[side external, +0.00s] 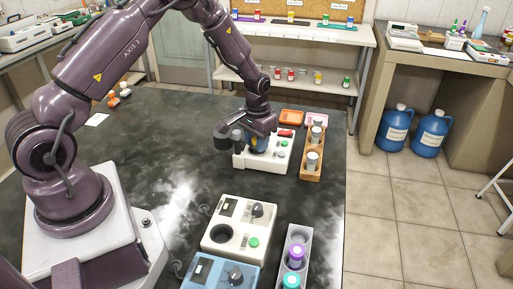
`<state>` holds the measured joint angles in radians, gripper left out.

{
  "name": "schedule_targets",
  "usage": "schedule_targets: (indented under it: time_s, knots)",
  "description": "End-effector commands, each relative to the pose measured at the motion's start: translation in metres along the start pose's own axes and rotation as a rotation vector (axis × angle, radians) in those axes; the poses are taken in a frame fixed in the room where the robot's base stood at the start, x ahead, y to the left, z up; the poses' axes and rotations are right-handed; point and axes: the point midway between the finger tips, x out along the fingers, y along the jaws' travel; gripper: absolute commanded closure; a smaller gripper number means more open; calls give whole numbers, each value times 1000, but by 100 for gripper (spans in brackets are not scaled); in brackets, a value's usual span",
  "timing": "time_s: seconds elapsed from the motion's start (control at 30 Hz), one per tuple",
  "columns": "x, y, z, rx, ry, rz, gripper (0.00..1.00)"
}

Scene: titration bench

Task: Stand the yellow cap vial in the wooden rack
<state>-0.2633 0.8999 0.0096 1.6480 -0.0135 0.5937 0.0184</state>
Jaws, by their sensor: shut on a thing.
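My gripper (252,143) points down over a white device (279,165) with a green button, towards the far right of the dark bench. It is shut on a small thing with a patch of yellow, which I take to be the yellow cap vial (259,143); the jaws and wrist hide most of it. I cannot tell whether the vial touches the device. The wooden rack (304,175) stands just right of the device, along the bench's right side. Two grey-white cylindrical things stand in it, one towards each end.
Nearer stand a cream device (222,246), a blue device (206,274) and a grey rack (304,236) with purple-capped (296,252) and teal-capped (291,281) vials. The bench's middle is clear.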

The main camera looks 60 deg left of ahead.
Motion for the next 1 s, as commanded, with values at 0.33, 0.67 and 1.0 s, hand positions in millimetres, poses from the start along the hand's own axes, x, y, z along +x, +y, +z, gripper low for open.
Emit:
schedule_targets:
  time_s: [0.33,0.67,1.0]
  knots:
    - [-28,0,0,0,2,0,84]
    - [-39,0,0,0,0,0,84]
    - [-53,0,-1,0,4,0,84]
